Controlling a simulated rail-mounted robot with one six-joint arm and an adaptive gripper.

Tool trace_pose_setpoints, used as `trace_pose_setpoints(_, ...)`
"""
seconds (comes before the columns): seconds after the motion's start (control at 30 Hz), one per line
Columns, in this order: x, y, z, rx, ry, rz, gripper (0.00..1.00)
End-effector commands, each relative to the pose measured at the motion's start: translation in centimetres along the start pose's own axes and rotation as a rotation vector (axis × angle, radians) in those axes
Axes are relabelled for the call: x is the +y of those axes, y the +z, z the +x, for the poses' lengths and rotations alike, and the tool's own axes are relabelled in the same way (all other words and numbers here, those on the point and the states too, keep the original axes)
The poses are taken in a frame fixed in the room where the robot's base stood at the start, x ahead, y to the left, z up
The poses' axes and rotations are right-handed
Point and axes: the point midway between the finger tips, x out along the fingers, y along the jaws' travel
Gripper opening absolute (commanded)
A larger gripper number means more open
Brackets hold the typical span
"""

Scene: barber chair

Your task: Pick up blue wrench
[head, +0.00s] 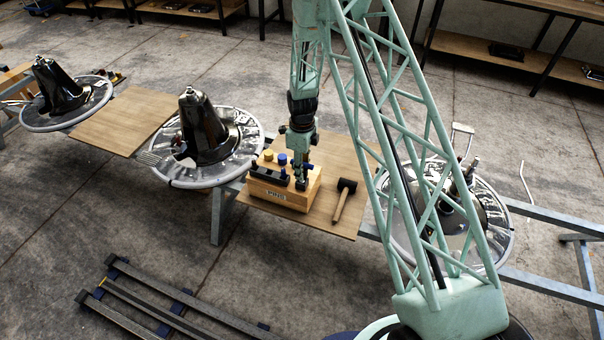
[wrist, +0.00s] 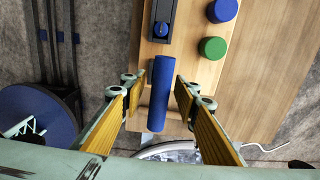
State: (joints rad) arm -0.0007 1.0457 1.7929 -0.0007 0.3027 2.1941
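In the wrist view a long blue cylindrical handle (wrist: 161,93), which I take to be the blue wrench's handle, lies between the two fingers of my gripper (wrist: 157,84). The fingers are open, with a gap on each side of the handle. I cannot make out a wrench head. In the head view my gripper (head: 301,184) points down over the right part of a wooden block (head: 276,197) on a wooden board. The arm and gripper partly cover the block's top there, so the wrench is not clear in that view.
The block also carries a black tool (wrist: 160,20), a green cylinder (wrist: 212,48) and a blue cylinder (wrist: 222,10). A mallet (head: 344,200) lies on the board to the right. Round metal trays with dark cones (head: 203,128) stand to the left.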

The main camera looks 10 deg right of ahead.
Motion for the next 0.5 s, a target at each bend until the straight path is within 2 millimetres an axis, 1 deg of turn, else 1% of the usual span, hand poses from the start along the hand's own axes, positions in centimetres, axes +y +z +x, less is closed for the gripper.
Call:
trace_pose_setpoints(0.37, 0.01, -0.01, -0.01, 0.0, 0.0, 0.0, 0.28)
trace_pose_setpoints(0.5, 0.01, -0.01, -0.01, 0.0, 0.0, 0.0, 0.15)
